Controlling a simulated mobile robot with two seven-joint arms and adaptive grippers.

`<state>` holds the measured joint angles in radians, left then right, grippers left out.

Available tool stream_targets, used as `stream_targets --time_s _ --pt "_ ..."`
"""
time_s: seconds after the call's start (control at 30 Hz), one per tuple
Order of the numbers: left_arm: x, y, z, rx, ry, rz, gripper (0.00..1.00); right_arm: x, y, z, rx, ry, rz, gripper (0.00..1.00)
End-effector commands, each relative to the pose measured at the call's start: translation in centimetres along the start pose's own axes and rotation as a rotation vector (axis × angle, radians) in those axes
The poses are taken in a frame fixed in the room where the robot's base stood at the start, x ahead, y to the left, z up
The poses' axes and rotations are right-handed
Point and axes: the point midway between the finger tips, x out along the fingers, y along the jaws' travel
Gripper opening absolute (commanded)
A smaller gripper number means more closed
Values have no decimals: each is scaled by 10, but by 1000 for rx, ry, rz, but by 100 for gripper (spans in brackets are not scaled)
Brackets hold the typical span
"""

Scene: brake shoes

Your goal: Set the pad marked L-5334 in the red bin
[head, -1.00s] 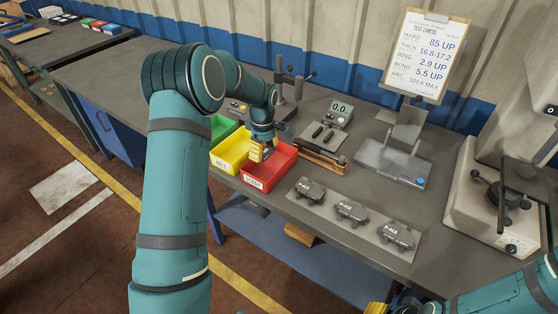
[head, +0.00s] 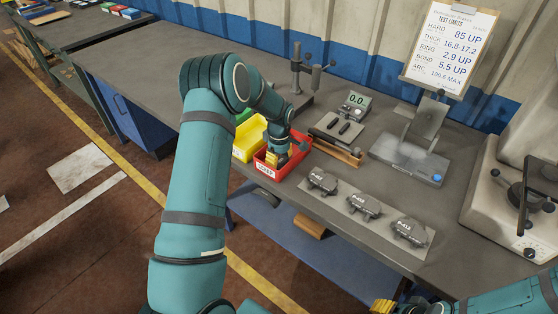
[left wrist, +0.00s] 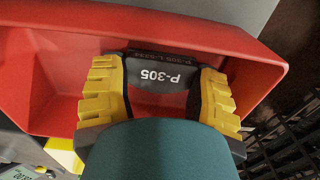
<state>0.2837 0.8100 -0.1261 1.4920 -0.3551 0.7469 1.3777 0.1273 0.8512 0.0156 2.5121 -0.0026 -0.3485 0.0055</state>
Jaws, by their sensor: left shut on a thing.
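The red bin (head: 262,169) stands at the bench's front edge, beside the yellow bin. My left gripper (head: 277,159) points down into the red bin. In the left wrist view, its yellow fingers (left wrist: 160,95) are shut on a dark pad (left wrist: 160,73), inside the walls of the red bin (left wrist: 230,45). Whether the pad touches the bin floor is unclear. My right gripper (head: 384,305) shows only partly at the bottom edge.
Several other pads lie on a grey mat (head: 345,198) to the right. A gauge (head: 357,103), a wooden-edged tray (head: 340,151) and a test-limits board (head: 449,52) stand behind.

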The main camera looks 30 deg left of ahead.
Motion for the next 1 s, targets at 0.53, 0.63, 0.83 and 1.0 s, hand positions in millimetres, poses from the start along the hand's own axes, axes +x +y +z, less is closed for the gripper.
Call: stream_targets --time_s 0.53,0.63,0.83,1.0 --pt "-4 0 0 0 0 0 74 -1 0 0 0 0 0 47" --pt "-15 0 0 1 2 0 74 -3 -1 0 0 0 0 47" --pt "-55 1 0 0 2 3 74 -8 -3 0 1 0 0 47" --pt "-88 0 0 1 1 1 74 -13 -5 -2 2 4 1 47"
